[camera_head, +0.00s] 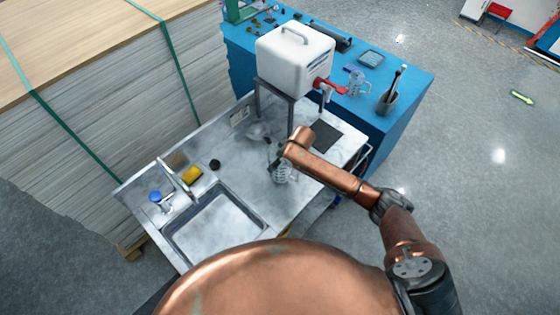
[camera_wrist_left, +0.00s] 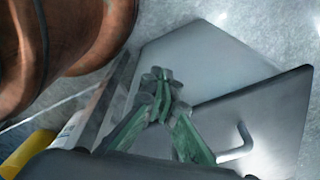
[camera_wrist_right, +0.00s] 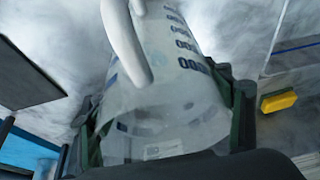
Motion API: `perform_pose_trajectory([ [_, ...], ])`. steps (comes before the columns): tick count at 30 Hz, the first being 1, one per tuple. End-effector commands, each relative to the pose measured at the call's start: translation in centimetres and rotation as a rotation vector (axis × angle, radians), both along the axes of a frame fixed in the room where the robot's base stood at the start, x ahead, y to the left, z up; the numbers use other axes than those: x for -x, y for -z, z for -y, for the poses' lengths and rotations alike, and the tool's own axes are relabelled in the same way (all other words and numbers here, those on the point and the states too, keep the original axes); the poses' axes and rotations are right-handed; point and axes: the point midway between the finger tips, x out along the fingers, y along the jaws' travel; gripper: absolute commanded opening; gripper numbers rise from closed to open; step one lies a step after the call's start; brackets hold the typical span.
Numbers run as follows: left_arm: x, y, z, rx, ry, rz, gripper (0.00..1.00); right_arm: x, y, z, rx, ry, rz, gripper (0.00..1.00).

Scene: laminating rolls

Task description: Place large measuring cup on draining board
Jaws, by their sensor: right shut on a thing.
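The large measuring cup (camera_wrist_right: 165,95) is clear, with blue markings and a pale handle. It fills the middle of the right wrist view. My right gripper (camera_wrist_right: 165,115) is shut around it, one finger on each side. In the head view the cup (camera_head: 284,174) shows small below my right gripper (camera_head: 277,156), over the grey draining board (camera_head: 245,168) beside the sink. I cannot tell whether its base touches the surface. My left gripper (camera_wrist_left: 160,82) shows only in the left wrist view, its green fingers together and empty.
The sink (camera_head: 213,222) has a tap, a yellow sponge (camera_head: 191,175) and a black round item (camera_head: 214,164) beside it. A white tank (camera_head: 294,55) stands on a frame behind. A dark mat (camera_head: 325,136) lies right. Another clear jug (camera_head: 358,83) stands on the blue table (camera_head: 410,95).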

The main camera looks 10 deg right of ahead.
Motion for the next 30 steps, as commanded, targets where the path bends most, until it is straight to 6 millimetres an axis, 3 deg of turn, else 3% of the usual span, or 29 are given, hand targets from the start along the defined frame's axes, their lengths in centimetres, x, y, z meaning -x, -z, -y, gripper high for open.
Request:
perform_pose_trajectory([
  [2, -0.3, 0.0, 0.0, 0.000, 0.001, 0.004, 0.00, -0.1, 0.0, 0.0, 0.000, 0.000, 0.002, 0.17],
  [3, -0.4, 0.0, 0.0, 0.001, 0.001, 0.005, 0.00, 0.0, 0.2, 0.0, 0.001, 0.000, -0.001, 0.75],
  [10, -0.7, -0.1, 0.1, 0.001, 0.002, 0.009, 0.00, 0.0, 0.1, 0.0, 0.000, 0.001, -0.001, 0.91],
  [20, -0.7, 0.0, 0.0, 0.001, 0.002, 0.009, 0.00, 0.0, -0.1, 0.0, 0.000, 0.000, 0.001, 0.91],
  [25, -0.6, 0.0, 0.0, 0.001, 0.002, 0.009, 0.00, 0.5, -1.9, 0.5, 0.000, 0.001, 0.003, 0.91],
  [30, -0.6, 0.2, 0.0, 0.001, 0.002, 0.008, 0.00, 1.7, -5.2, 1.2, 0.001, 0.000, 0.003, 0.91],
])
